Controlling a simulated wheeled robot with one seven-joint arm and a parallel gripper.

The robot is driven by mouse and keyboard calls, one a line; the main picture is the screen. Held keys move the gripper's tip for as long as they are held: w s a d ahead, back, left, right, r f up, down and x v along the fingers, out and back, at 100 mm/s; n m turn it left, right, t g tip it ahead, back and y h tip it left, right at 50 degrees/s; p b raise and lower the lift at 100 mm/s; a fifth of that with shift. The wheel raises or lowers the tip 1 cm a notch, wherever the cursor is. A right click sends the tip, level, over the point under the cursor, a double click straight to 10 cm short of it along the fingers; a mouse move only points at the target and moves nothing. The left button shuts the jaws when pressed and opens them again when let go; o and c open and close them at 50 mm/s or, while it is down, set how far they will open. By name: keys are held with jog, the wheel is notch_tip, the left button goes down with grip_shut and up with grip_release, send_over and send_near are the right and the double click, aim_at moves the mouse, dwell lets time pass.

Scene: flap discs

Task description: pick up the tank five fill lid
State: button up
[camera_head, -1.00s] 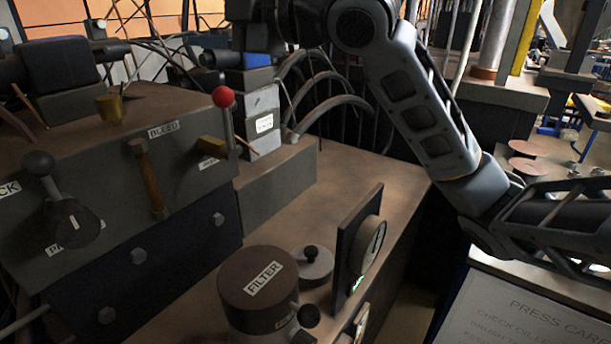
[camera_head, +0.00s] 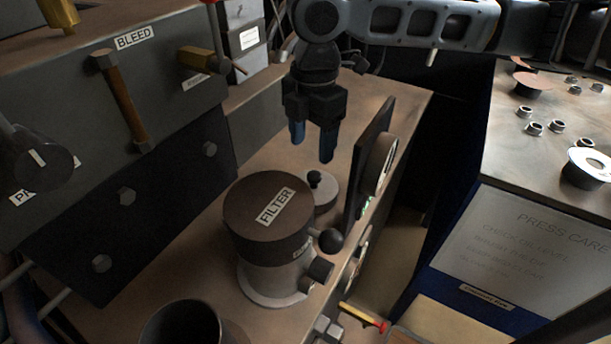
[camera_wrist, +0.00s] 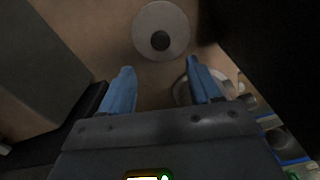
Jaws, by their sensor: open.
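The fill lid (camera_head: 324,197) is a pale grey disc with a small black knob, lying on the brown bench top behind the filter; no label on it is readable. In the head view the filter partly hides it. In the wrist view the whole lid (camera_wrist: 176,42) shows at the top centre, knob facing the camera. My gripper (camera_head: 312,146) points down above the lid, open and empty, its two blue fingers apart. In the wrist view the fingertips (camera_wrist: 160,74) are below the lid in the picture, with the lid roughly centred between them.
The dark-topped FILTER canister (camera_head: 248,215) stands in front of the lid. An upright gauge plate (camera_head: 371,155) stands close to its right. The valve block (camera_head: 170,120) is on the left. An open dark cylinder (camera_head: 180,325) is at the front. Bench top behind the lid is clear.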

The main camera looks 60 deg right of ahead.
aim_at(313, 175)
jog(key=f, duration=0.3)
jog(key=shift+s, duration=0.2)
jog(key=shift+w+d+f+b, duration=0.15)
jog(key=shift+f+b, duration=0.25)
jog(key=shift+f, duration=2.15)
grip_shut()
